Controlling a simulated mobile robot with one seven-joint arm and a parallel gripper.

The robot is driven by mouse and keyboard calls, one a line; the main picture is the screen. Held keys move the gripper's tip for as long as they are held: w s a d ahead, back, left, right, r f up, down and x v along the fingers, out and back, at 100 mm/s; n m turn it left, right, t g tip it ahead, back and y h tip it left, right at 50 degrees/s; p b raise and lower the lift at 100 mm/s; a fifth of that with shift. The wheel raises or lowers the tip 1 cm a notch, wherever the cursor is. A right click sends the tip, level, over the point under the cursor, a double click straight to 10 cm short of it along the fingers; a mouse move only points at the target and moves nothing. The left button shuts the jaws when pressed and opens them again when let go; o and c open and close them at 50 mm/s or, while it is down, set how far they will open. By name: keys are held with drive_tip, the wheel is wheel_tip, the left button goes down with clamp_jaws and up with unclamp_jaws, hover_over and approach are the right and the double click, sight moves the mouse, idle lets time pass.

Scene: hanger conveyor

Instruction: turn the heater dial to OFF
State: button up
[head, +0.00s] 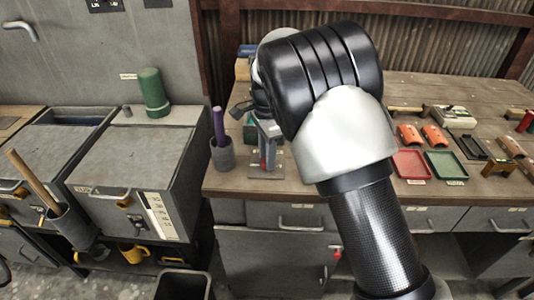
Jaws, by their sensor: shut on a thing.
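My gripper (268,132) is beyond my forearm, above the left part of the wooden workbench. It points down and is shut on a small upright piece with red and grey sides (265,156), over a dark base plate. My arm hides part of the gripper, and the grip is too small to see in detail. I cannot make out the heater dial or its OFF mark for sure.
A grey cup (222,154) with a purple-handled tool stands left of my gripper. A green cylinder (153,92) stands on the left unit. Red (411,163) and green (445,164) trays and several small parts lie on the bench at right. My arm crosses the middle.

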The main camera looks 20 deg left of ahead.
drive_tip(key=n+p, duration=0.1)
drive_tip(key=n, duration=0.2)
drive_tip(key=shift+r+n, duration=0.15)
drive_tip(key=shift+n, duration=0.15)
drive_tip(key=n+p, duration=0.1)
drive_tip(key=n, duration=0.2)
drive_tip(key=shift+n, duration=0.3)
drive_tip(key=n+p, duration=0.1)
drive_tip(key=n, duration=0.5)
drive_tip(key=n+p, duration=0.1)
drive_tip(key=n, duration=0.3)
drive_tip(key=shift+n, duration=2.4)
drive_tip(key=o, duration=1.1)
